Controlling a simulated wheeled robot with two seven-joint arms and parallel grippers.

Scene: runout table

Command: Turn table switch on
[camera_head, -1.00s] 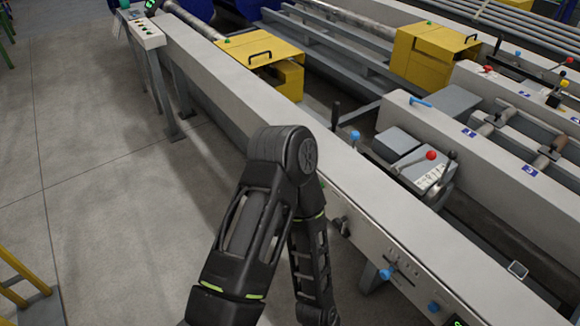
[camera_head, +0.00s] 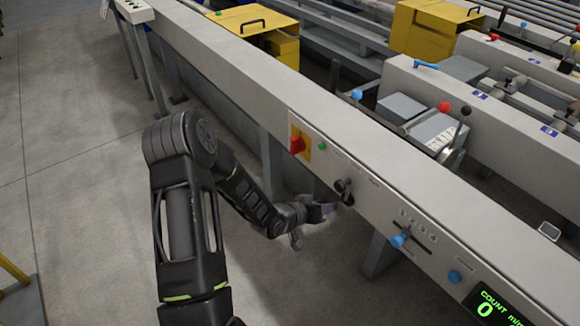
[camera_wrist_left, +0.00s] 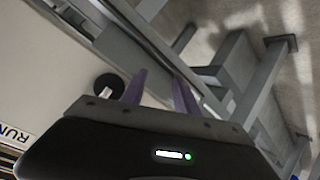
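The table's long grey front panel (camera_head: 375,205) carries several controls. Further right is a black knob (camera_head: 343,190). The labels are too small to read, so I cannot tell which control is the table switch. My left gripper (camera_head: 314,223) is in front of the panel, just below and left of the black knob. In the left wrist view its two purple fingers (camera_wrist_left: 158,78) are apart and empty; a round black knob (camera_wrist_left: 108,86) is left of them. My right gripper is not seen.
Blue knobs (camera_head: 400,240) and a green count display (camera_head: 487,308) lie further right on the panel. Grey table legs (camera_head: 271,165) stand below. A yellow cover (camera_head: 250,30) is at the back.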

